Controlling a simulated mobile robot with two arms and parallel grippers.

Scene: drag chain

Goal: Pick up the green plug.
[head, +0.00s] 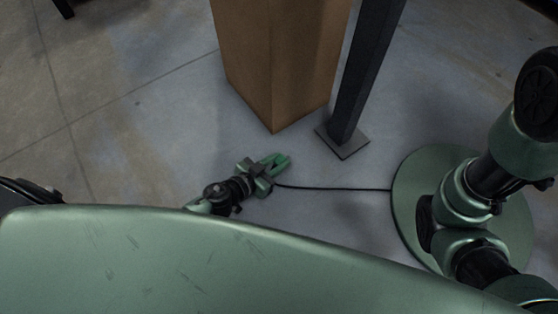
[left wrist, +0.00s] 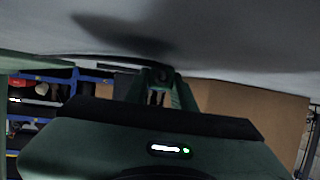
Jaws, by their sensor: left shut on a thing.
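My left gripper (head: 277,160) is low over the floor near the middle of the head view, its green fingers pointing to the upper right. In the left wrist view the two fingers (left wrist: 159,84) come together on a small dark-and-green piece, the green plug (left wrist: 161,74), which they mostly cover. The plug is hard to tell from the green fingers in the head view. A thin black cable (head: 335,188) runs right from beside the gripper; a dark line of it also shows in the left wrist view (left wrist: 105,60). My right gripper is not in view.
A tall brown box (head: 275,65) stands just beyond the gripper. A dark post (head: 365,75) on a square foot (head: 343,142) stands right of it. The grey floor (head: 130,130) to the left is clear. Blue shelving (left wrist: 90,75) shows in the left wrist view.

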